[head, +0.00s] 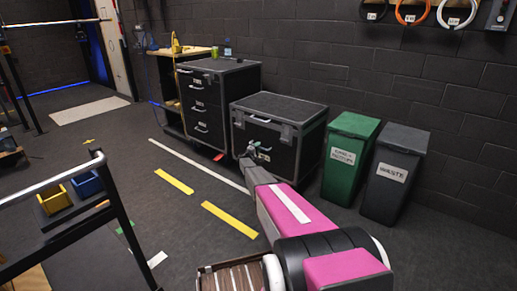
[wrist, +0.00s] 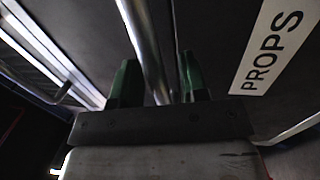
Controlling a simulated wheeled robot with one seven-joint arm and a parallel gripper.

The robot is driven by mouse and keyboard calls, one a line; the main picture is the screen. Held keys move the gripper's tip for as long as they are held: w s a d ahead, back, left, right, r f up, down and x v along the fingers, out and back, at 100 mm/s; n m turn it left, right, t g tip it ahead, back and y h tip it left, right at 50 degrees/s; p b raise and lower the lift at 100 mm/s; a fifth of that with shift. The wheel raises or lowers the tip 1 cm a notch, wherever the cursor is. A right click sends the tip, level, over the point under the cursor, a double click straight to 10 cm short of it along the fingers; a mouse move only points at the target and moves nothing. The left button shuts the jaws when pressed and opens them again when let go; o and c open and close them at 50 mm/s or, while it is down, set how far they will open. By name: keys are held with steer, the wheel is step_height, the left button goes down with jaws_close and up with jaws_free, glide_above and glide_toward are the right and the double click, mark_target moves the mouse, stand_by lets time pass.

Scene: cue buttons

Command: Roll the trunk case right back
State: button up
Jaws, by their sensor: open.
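The trunk case (head: 281,108) is a black box with grey edging and metal corners, standing on the floor against the back wall. My arm reaches to its front face, and my gripper (head: 251,152) is close to that face. In the wrist view my gripper (wrist: 155,82) has its two green fingers apart, one on either side of a metal bar handle (wrist: 143,45). I cannot tell whether the fingers touch the bar. A white label reading PROPS (wrist: 270,45) is on the dark face to the right.
A black drawer cabinet (head: 205,105) stands left of the case. A green bin (head: 348,157) and a dark WASTE bin (head: 393,172) stand to its right. A rail cart (head: 70,195) is at front left. Yellow floor strips (head: 230,219) mark open floor before the case.

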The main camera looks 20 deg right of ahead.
steer(key=v, duration=1)
steer(key=shift+s, duration=0.2)
steer(key=shift+a+f, duration=0.1)
steer(key=s+a+r+m+g+y, duration=0.1)
steer(key=s+r+m+g+y, duration=0.3)
steer(key=s, duration=1.2)
steer(key=s+r+m+g+y, duration=0.15)
steer(key=s+r+g, duration=0.3)
steer(key=s, duration=1.25)
steer(key=s+a+r+g+y, duration=0.1)
steer(key=s+a, duration=0.4)
steer(key=s, duration=0.5)
steer(key=s+a+r+m+g+y, duration=0.1)
steer(key=s+a+r+y, duration=0.3)
steer(key=s, duration=0.7)
steer(key=s+a+r+g+y, duration=0.1)
steer(key=s+a+r+y, duration=0.2)
steer(key=s+a+y, duration=0.3)
steer(key=s+a, duration=0.1)
steer(key=s, duration=0.3)
steer(key=shift+s+m, duration=0.35)
steer(key=shift+d, duration=0.1)
